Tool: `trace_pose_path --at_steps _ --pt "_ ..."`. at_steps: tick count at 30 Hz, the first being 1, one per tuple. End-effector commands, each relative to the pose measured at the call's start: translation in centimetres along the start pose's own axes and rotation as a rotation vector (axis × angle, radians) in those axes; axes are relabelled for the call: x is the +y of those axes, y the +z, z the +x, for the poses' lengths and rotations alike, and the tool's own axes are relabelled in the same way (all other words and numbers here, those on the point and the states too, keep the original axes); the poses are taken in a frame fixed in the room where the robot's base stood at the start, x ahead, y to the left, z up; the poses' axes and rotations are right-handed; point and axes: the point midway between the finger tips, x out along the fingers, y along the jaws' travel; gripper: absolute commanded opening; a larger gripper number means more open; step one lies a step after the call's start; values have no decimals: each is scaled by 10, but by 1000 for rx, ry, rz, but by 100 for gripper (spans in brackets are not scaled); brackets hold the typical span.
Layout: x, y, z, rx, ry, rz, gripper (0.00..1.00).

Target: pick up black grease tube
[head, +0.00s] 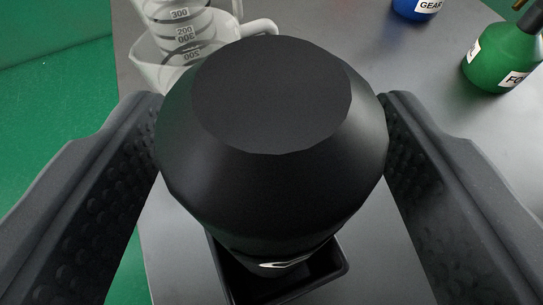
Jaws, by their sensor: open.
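The black grease tube (270,180) fills the middle of the head view. Its flat, faceted end faces the camera, and part of a white marking shows low on its body. It stands in or over a small black tray (338,278); its lower end is hidden. My gripper (272,125) is open, with one dark, dimpled finger on each side of the tube. The finger ends come close to the tube's sides; I cannot tell whether they touch it.
Clear measuring jugs (185,45) with printed scales stand just behind the tube at the left. A green bottle (500,55) and a blue container (417,8) stand at the back right. The grey table (420,100) is bare at right; green floor (55,85) lies left.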

Motion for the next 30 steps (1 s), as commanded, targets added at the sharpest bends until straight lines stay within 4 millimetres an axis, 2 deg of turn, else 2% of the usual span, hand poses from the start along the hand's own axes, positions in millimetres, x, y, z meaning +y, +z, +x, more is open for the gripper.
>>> trace_pose_path --at_steps 6,14,16,20,21,30 --pt "0 -2 16 4 0 -1 61" --pt "0 -2 18 2 0 0 61" --pt "0 -2 18 2 0 0 47" --pt "0 -2 18 2 0 0 11" --pt "0 -2 18 2 0 0 8" --pt "-1 -3 17 2 0 -1 8"
